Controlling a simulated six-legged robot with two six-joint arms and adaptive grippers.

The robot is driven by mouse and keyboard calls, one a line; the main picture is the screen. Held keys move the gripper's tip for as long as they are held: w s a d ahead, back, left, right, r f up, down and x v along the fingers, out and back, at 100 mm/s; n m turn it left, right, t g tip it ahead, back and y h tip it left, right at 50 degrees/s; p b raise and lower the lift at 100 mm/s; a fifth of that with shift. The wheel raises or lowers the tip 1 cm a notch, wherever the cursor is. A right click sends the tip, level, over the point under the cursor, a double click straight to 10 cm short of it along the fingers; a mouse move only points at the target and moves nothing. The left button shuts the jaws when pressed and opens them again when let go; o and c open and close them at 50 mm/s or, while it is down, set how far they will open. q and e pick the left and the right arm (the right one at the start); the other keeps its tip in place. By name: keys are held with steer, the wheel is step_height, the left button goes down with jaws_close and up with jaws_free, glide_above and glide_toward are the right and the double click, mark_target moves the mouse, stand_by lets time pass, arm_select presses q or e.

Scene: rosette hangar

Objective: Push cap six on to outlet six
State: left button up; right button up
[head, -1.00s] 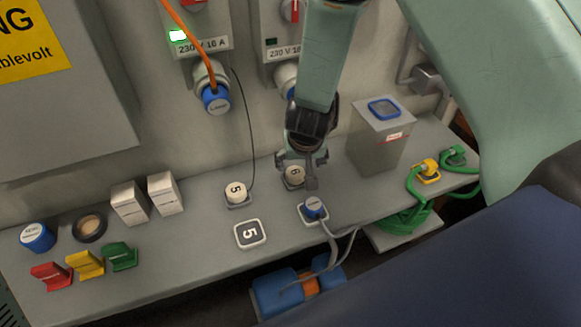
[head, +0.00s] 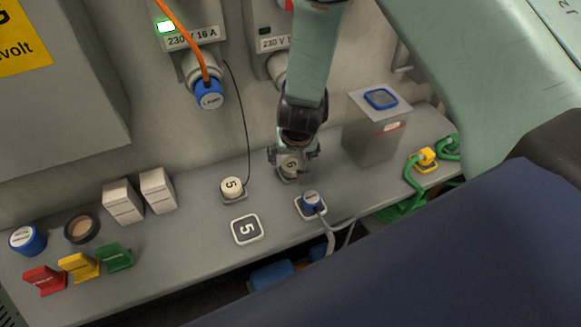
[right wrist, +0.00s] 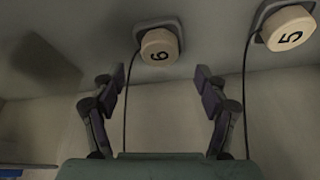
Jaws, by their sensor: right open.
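Cap six (head: 290,168), a cream round cap marked 6, sits on a small grey square base on the bench. It also shows in the right wrist view (right wrist: 159,45), just past the fingertips and lined up with the gap between them. My right gripper (head: 291,156) is open and pointing down at cap six, partly covering it in the head view. In the right wrist view the open fingers (right wrist: 161,78) hold nothing. A wall outlet (head: 278,68) is partly hidden behind my right arm, with no readable number. My left gripper is not in view.
Cap five (head: 232,187) stands left of cap six, with a black cord. A grey box (head: 371,132) is to the right. Another wall outlet holds a blue plug (head: 209,95) marked LAMP.

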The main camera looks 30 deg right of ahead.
mark_target(291, 163)
steer(key=shift+d+f, duration=0.1)
steer(key=shift+f, duration=0.15)
steer(key=x, duration=0.4)
steer(key=shift+w+f, duration=0.1)
steer(key=shift+f, duration=0.05)
steer(key=shift+w+f, duration=0.25)
steer(key=shift+s+r, duration=0.2)
steer(key=shift+s, duration=0.15)
steer(key=shift+w+f, duration=0.15)
steer(key=shift+w, duration=0.15)
steer(key=c, duration=0.6)
steer(key=shift+s, duration=0.25)
steer(key=c, duration=0.5)
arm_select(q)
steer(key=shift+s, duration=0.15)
arm_select(e)
steer(key=shift+w, duration=0.1)
steer(key=shift+c, duration=0.2)
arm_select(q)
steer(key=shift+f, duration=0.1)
arm_select(e)
steer(key=shift+r, duration=0.25)
